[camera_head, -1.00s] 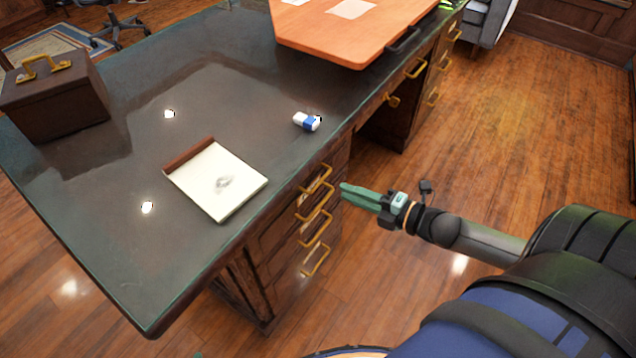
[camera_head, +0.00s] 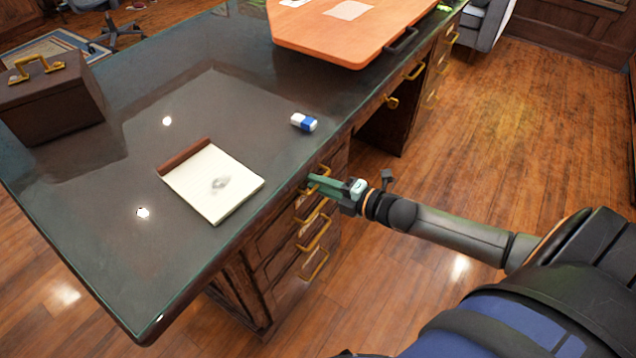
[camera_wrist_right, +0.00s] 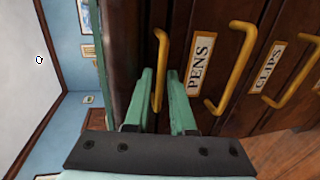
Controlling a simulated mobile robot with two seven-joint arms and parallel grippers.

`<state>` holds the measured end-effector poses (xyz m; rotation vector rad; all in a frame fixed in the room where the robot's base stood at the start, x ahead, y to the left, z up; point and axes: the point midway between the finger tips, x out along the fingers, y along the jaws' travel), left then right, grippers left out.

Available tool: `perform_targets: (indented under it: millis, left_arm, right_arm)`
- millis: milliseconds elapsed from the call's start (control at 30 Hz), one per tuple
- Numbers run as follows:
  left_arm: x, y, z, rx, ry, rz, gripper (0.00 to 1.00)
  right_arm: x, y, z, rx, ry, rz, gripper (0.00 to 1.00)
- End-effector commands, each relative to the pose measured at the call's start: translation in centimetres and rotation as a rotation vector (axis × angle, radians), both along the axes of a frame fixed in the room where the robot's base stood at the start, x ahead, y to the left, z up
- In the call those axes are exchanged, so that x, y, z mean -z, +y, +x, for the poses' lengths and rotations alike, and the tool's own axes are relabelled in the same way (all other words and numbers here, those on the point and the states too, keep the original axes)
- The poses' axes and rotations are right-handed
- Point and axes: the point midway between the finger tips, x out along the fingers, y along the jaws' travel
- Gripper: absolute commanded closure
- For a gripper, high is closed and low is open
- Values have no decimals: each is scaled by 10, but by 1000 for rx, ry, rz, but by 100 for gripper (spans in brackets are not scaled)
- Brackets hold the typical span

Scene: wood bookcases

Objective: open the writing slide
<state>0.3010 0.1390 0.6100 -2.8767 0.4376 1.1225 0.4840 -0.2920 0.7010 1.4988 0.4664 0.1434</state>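The dark wood desk (camera_head: 100,240) has a stack of fronts with brass handles on its near right side. In the right wrist view, the top brass handle (camera_wrist_right: 161,45) is on a narrow front without a visible label, beside the drawer labelled PENS (camera_wrist_right: 197,68). I cannot tell for sure that this front is the writing slide. My right gripper (camera_head: 312,182) is at the top handle in the head view. Its green fingers (camera_wrist_right: 160,75) are apart, one on each side of that handle; contact is unclear. All fronts look shut. My left gripper is not in view.
On the desk top are a notepad (camera_head: 215,185), an eraser (camera_head: 304,122), a brown box (camera_head: 50,100) and an orange board (camera_head: 335,30). Another drawer labelled CLIPS (camera_wrist_right: 268,68) is beside PENS. Open floor (camera_head: 490,130) lies right of the desk.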

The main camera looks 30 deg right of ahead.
Motion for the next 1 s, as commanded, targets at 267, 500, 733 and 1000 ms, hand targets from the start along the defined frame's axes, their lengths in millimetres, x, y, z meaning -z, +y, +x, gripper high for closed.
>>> perform_targets:
  millis: [267, 500, 733, 1000]
  left_arm:
    - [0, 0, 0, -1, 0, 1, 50]
    - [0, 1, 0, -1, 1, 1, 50]
    - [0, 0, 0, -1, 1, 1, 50]
    - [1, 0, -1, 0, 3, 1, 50]
  right_arm:
    - [0, 0, 0, 0, 0, 0, 100]
    - [0, 0, 0, 0, 0, 0, 100]
    - [0, 0, 0, -1, 0, 0, 100]
    - [0, 0, -1, -1, 0, 0, 100]
